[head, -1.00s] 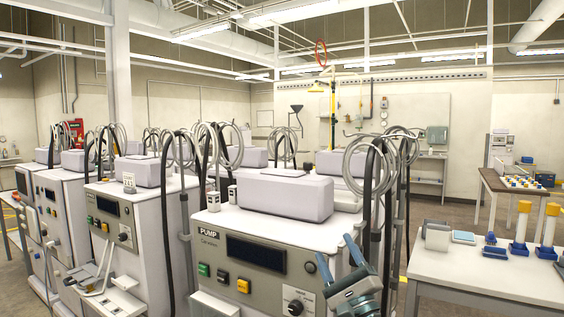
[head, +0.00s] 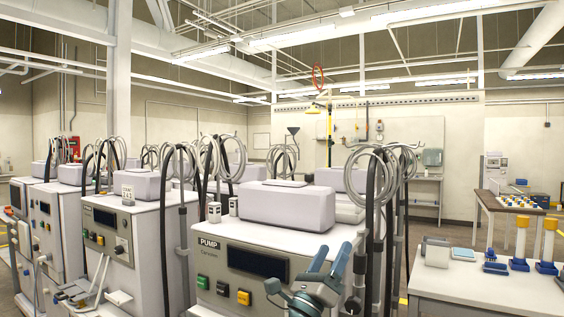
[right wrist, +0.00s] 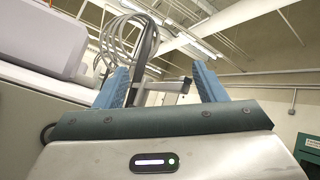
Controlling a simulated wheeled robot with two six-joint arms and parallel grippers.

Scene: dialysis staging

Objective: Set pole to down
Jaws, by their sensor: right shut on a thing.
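The near white machine marked PUMP (head: 265,278) stands at the middle of the head view. At its right back corner is an upright grey pole (head: 389,240) with coiled hoses at its top. My right gripper (head: 338,256) is in front of the machine's right side, its blue fingers pointing up and right. In the right wrist view a grey bar with a dark upright (right wrist: 165,88) shows between its fingers (right wrist: 163,76). The gripper is shut on this part, which I take as the pole; the exact contact is hard to see. My left gripper is not in view.
More white machines with poles and hoses (head: 125,245) stand close at the left. A white table (head: 490,285) at the right holds blue and yellow items (head: 520,240). A narrow gap of floor lies between the pump machine and this table.

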